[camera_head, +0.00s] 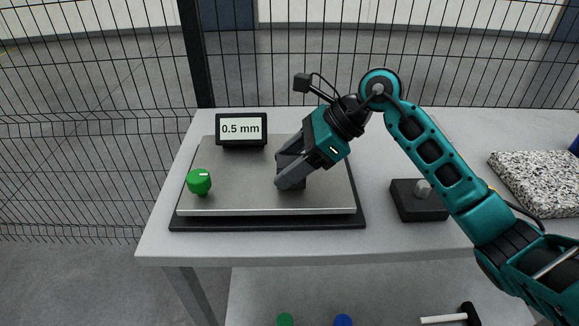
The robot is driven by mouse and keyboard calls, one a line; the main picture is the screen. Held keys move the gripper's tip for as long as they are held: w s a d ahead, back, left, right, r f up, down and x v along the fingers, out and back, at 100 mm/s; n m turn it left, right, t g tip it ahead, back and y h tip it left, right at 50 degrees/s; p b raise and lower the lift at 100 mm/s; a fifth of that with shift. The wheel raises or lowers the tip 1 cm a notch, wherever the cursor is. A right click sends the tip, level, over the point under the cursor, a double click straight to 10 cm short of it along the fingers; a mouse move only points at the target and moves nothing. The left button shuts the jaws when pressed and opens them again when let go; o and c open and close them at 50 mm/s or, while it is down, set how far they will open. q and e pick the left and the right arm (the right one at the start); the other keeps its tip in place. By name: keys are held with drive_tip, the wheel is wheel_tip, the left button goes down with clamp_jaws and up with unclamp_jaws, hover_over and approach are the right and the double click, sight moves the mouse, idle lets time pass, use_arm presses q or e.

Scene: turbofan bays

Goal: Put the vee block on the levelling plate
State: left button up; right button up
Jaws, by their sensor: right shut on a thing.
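The levelling plate (235,180) is a grey metal slab on a black base on the table. My right gripper (283,170) reaches over the right half of the plate from the upper right. Its grey fingers are shut on a small dark block, which I take to be the vee block (298,180). The fingers hide most of the block. It sits at or just above the plate surface; I cannot tell whether it touches. My left gripper is not in view.
A green knob (199,182) stands at the plate's left side. A display (241,129) reading 0.5 mm stands behind the plate. A black block with a grey knob (419,201) and a speckled slab (535,183) lie to the right. A wire fence (90,120) runs behind the table.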

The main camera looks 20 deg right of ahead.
drive_tip(key=shift+f, duration=0.55)
drive_tip(key=shift+f, duration=0.1)
drive_tip(key=o, duration=1.5)
drive_tip(key=shift+c, duration=0.2)
drive_tip(key=shift+d+r, duration=0.25)
drive_tip(key=shift+r, duration=0.05)
drive_tip(key=v, duration=1.1)
drive_tip(key=shift+s+d, duration=0.15)
drive_tip(key=shift+d, duration=0.05)
